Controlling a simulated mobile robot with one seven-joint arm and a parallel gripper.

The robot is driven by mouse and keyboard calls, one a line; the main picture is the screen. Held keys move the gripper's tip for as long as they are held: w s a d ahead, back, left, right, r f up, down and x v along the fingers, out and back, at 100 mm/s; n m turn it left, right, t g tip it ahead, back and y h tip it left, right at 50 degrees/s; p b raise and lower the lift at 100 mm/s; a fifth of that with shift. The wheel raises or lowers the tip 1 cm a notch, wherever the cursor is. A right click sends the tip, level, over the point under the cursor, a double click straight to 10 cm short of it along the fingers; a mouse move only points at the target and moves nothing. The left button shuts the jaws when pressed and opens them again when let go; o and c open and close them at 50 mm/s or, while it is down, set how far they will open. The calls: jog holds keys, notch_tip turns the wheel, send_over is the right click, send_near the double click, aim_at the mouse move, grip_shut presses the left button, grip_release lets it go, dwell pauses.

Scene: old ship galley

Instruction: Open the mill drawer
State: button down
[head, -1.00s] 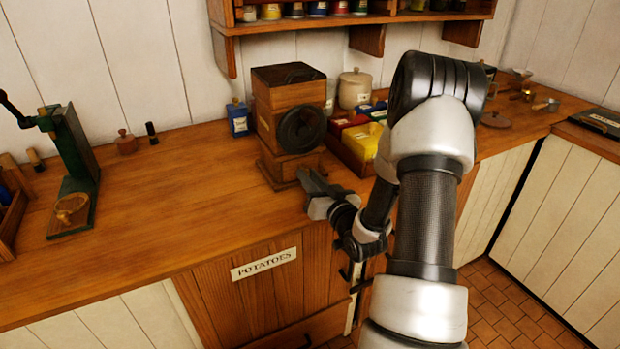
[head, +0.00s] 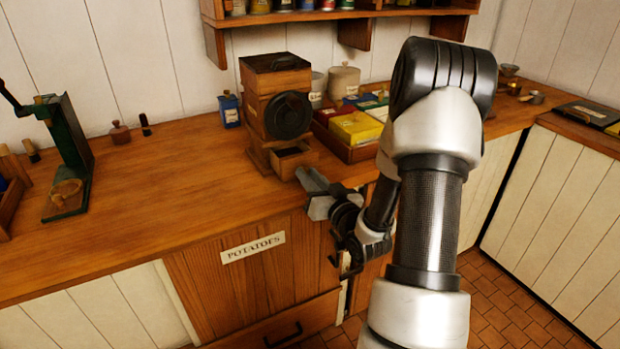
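The mill (head: 262,105) is a wooden box with a black wheel on its front, standing on the counter in the head view. Its small drawer (head: 305,157) sticks out of the base below the wheel, and its dark inside shows from above. My gripper (head: 306,178) is right at the drawer's front, low over the counter's front edge. The drawer's knob is hidden by the gripper. The fingers show from behind and the side, so I cannot tell whether they are closed on the knob.
Yellow and red boxes (head: 357,127) and pale canisters (head: 343,80) stand right of the mill, a blue tin (head: 229,110) left of it. A shelf (head: 300,17) hangs above. The counter (head: 170,185) left of the mill is mostly clear.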

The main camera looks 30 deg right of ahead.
jog(key=c, duration=1.6)
grip_release()
jog(key=shift+s+d+p, duration=0.15)
jog(key=shift+s+p, duration=1.8)
jog(key=shift+s, duration=2.4)
jog(key=shift+s+d+p, duration=0.15)
jog(key=shift+s+p, duration=1.8)
jog(key=shift+s, duration=2.4)
